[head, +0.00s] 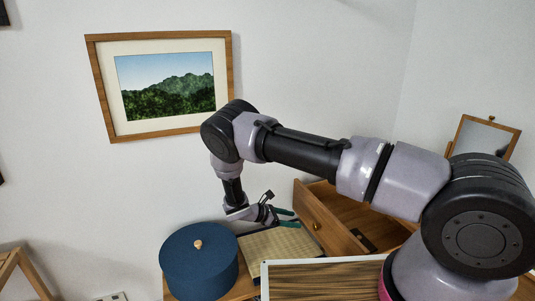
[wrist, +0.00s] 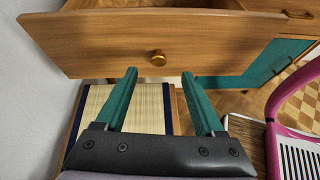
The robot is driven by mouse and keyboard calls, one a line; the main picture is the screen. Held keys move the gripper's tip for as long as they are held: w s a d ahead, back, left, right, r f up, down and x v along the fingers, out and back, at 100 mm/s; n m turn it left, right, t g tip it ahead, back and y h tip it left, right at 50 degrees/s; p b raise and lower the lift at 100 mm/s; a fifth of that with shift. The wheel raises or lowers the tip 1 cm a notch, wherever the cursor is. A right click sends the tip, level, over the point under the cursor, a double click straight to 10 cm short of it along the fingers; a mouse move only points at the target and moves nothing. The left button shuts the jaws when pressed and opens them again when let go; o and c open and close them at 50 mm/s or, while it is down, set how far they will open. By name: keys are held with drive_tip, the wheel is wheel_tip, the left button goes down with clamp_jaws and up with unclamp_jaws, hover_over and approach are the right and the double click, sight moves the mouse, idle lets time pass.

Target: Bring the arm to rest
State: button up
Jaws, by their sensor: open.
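My gripper (head: 287,217) is at the end of my bent arm, in front of an open wooden drawer (head: 325,220). In the wrist view, the two green fingers of my gripper (wrist: 160,95) stand wide apart with nothing between them. The drawer front (wrist: 110,45) with its brass knob (wrist: 158,58) lies just ahead of the fingertips. The fingers appear apart from the knob. A small dark item (head: 362,240) lies inside the drawer.
A round blue box (head: 200,270) with a wooden knob stands left of my gripper. A woven mat (head: 275,249) lies below it. A wood-grained panel (head: 320,280) is in front. A small mirror (head: 485,138) stands at right. A pink-rimmed object (wrist: 285,100) is right in the wrist view.

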drive_tip(key=s+d+r+m+g+y, duration=0.1)
drive_tip(key=d+r+m+y, duration=0.3)
drive_tip(key=r, duration=0.8)
drive_tip(key=s+d+r+m+g+y, duration=0.15)
drive_tip(key=r+m, duration=0.35)
drive_tip(key=r, duration=0.7)
drive_tip(key=s+d+r+m+g+y, duration=0.1)
drive_tip(key=r+m+y, duration=0.35)
drive_tip(key=r, duration=0.75)
drive_tip(key=s+d+r+m+t+y, duration=0.1)
drive_tip(key=s+d+r+m, duration=0.15)
drive_tip(key=s+r, duration=0.35)
drive_tip(key=s+d+r+m+t+y, duration=0.1)
drive_tip(key=s+d+r+m+y, duration=0.15)
drive_tip(key=r, duration=0.55)
drive_tip(key=s+r+m+t, duration=0.2)
drive_tip(key=s+r+m, duration=0.1)
drive_tip(key=s, duration=0.4)
drive_tip(key=s+d+r+m+t, duration=0.1)
drive_tip(key=s+r+m+t, duration=0.2)
drive_tip(key=s, duration=0.4)
drive_tip(key=shift+d+r+y, duration=0.25)
drive_tip(key=shift+y, duration=0.1)
